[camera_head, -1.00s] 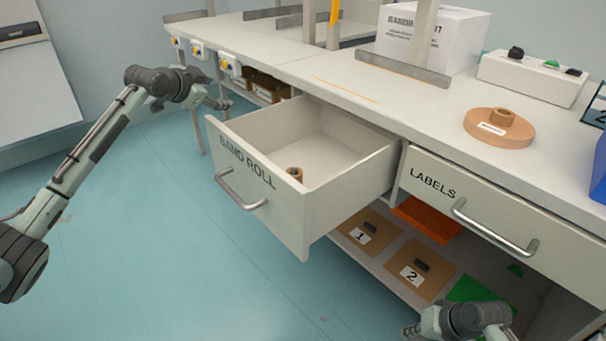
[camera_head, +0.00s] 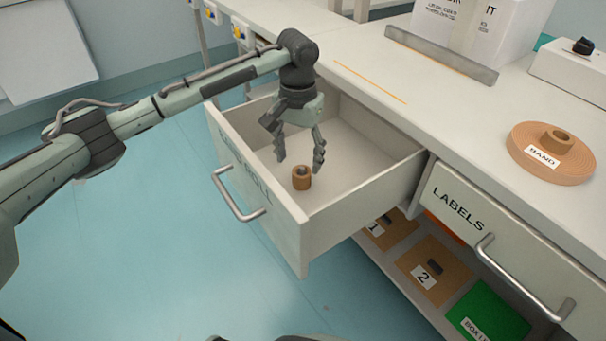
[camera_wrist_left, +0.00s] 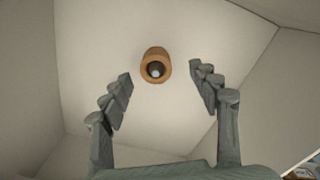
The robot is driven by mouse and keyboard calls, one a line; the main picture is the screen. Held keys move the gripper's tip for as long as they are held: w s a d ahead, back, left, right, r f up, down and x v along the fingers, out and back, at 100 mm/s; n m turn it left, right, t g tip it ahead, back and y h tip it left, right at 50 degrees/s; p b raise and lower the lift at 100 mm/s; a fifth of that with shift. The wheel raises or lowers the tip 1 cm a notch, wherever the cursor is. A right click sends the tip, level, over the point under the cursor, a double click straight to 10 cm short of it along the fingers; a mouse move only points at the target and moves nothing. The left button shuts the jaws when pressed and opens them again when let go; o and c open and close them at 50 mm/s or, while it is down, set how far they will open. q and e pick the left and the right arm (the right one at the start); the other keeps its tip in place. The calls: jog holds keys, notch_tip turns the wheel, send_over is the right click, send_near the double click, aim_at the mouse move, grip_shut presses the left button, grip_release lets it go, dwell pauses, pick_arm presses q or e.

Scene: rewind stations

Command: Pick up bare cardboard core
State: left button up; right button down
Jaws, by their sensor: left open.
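The bare cardboard core (camera_head: 301,178) is a small brown tube standing upright on the floor of the open drawer labelled BAND ROLL (camera_head: 262,232). My left gripper (camera_head: 300,162) points down into the drawer just above the core, with its fingers spread and nothing between them. In the left wrist view the core (camera_wrist_left: 156,66) shows its dark hole, beyond the fingertips and roughly centred between them. The left gripper (camera_wrist_left: 161,84) is open there and apart from the core.
Drawer walls (camera_head: 365,186) surround the core on all sides. A BAND roll (camera_head: 551,151) lies on the counter at right, near a white box (camera_head: 480,30). The LABELS drawer (camera_head: 490,235) is shut. Numbered brown boxes (camera_head: 432,270) and a green one (camera_head: 488,312) sit below.

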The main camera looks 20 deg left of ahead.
aim_at(301, 168)
pick_arm(q)
jog(key=f, duration=0.4)
jog(key=shift+d+f, duration=0.3)
jog(key=c, duration=1)
